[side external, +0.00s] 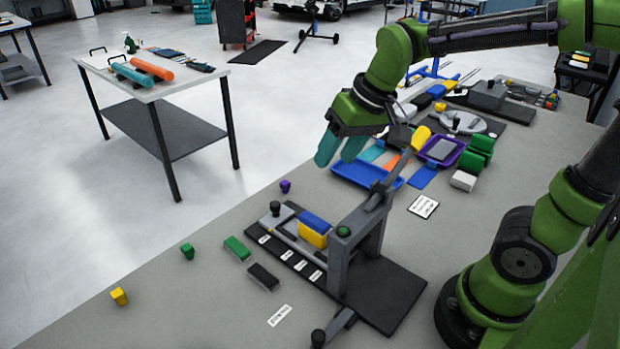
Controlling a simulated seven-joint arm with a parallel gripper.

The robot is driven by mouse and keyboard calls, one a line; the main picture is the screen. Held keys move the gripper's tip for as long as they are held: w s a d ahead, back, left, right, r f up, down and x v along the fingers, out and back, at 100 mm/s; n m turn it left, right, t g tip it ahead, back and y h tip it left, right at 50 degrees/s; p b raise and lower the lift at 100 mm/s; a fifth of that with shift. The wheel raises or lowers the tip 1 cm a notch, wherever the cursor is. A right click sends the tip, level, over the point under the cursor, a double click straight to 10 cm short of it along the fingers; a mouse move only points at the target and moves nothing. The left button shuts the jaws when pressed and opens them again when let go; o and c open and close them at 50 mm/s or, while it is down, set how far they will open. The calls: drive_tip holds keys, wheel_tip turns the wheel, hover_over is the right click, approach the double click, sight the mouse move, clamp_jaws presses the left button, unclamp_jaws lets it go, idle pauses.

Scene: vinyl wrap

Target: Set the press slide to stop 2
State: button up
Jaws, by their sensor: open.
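The press (372,230) has a grey upright frame and a long lever on a dark base plate (392,290). A row of small white labels (286,254) runs along the front of its rail; their numbers are too small to read. A dark knob (275,208) stands at the rail's far left end, and a dark green knob (343,231) sits by the frame. A block, blue above yellow (313,238), sits between them. I cannot tell which stop the slide is at. My gripper (341,158), with teal fingers, is open and empty, above and behind the press.
Green (237,248) and black (263,277) blocks lie left of the press. Small green (187,251), yellow (119,296) and purple (285,186) pieces stand near the bench's left edge. A blue tray (350,172) and purple tray (460,153) lie behind. The front left bench is mostly clear.

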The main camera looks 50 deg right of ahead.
sight(275, 203)
drive_tip(key=shift+w+a+f+n+g+h, duration=0.95)
drive_tip(key=shift+w+n+g, duration=0.85)
drive_tip(key=shift+w, duration=6.05)
drive_tip(key=shift+m+g, duration=0.3)
wheel_tip(275, 203, down, 17)
drive_tip(key=shift+d+r, duration=0.15)
drive_tip(key=shift+c, duration=0.5)
clamp_jaws()
